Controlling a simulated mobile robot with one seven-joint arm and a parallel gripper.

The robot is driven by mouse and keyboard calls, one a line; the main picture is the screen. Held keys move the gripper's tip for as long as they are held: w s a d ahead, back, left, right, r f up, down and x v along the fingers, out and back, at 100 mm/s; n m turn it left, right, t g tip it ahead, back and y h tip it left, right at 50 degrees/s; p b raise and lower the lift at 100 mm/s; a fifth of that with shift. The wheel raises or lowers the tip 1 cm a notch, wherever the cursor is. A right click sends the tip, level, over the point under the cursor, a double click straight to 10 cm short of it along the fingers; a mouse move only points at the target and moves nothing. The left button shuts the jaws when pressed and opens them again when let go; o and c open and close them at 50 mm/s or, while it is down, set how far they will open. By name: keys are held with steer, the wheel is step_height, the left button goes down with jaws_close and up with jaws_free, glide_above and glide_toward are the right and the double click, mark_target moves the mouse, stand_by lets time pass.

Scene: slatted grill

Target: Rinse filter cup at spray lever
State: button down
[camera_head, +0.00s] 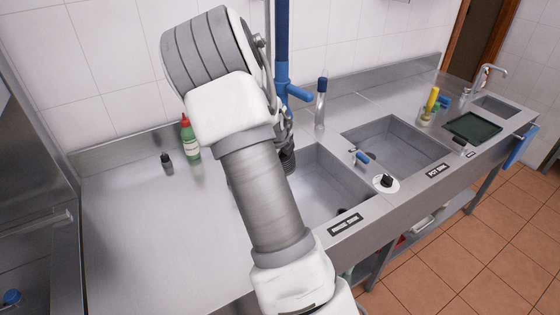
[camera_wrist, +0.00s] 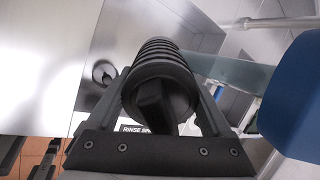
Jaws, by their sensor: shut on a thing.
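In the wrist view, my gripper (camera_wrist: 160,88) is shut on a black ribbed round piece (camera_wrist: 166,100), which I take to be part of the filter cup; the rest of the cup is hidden. In the head view, a small dark part (camera_head: 287,160) shows beside my arm, over the left edge of the rinse sink (camera_head: 330,185); my arm hides most of the gripper. The blue spray lever (camera_head: 298,93) sticks out from a blue upright pipe just above it. A large blue part (camera_wrist: 295,95) is close at the right in the wrist view.
A green bottle with a red cap (camera_head: 190,140) and a small dark bottle (camera_head: 166,162) stand on the left counter. The pot sink (camera_head: 395,145) is to the right. The front left counter is clear.

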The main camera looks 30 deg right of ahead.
steer(key=s+a+p, duration=0.2)
steer(key=s+a, duration=0.3)
steer(key=a, duration=0.1)
stand_by(0.7)
steer(key=shift+s, duration=0.1)
stand_by(1.1)
steer(key=s+a+r+p, duration=0.3)
steer(key=r, duration=0.1)
steer(key=shift+s+a+p, duration=0.15)
steer(key=shift+a+p, duration=0.25)
stand_by(0.9)
